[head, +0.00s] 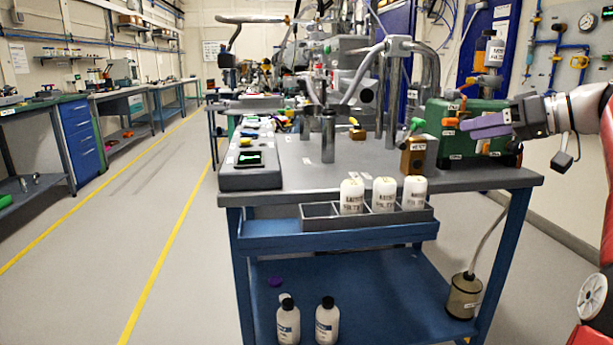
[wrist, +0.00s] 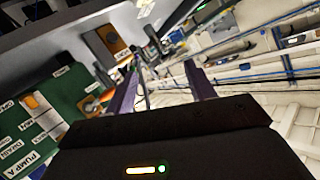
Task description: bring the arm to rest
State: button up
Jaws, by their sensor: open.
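My gripper (head: 470,125) is at the right of the head view, held out level to the left at the end of my arm. Its purple fingers are in front of the green pump box (head: 465,118) on the table. In the wrist view my gripper (wrist: 160,82) shows two purple fingers spread apart with nothing between them. The green box, with a "PUMP A" label, also shows at the left of the wrist view (wrist: 65,92). I cannot tell how wide the gap between the fingers and the box is.
The grey-topped table (head: 300,172) carries a grey device (head: 250,175), steel posts and a brass block (head: 418,155). Three white bottles (head: 384,193) stand in a front tray (head: 320,222). Two more bottles (head: 327,322) stand on the lower shelf. Open floor (head: 180,265) lies to the left.

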jog(key=a+f+m+g+h, duration=0.2)
jog(key=a+f, duration=0.3)
jog(key=a, duration=0.6)
jog(key=s+a+f+m+g+h, duration=0.2)
jog(key=s+a+f+h, duration=0.2)
jog(key=s+a+f, duration=0.4)
jog(key=s+a+f+m+h, duration=0.1)
jog(key=s+f+h, duration=0.3)
jog(key=s+f, duration=1.4)
jog(key=shift+a+f, duration=0.25)
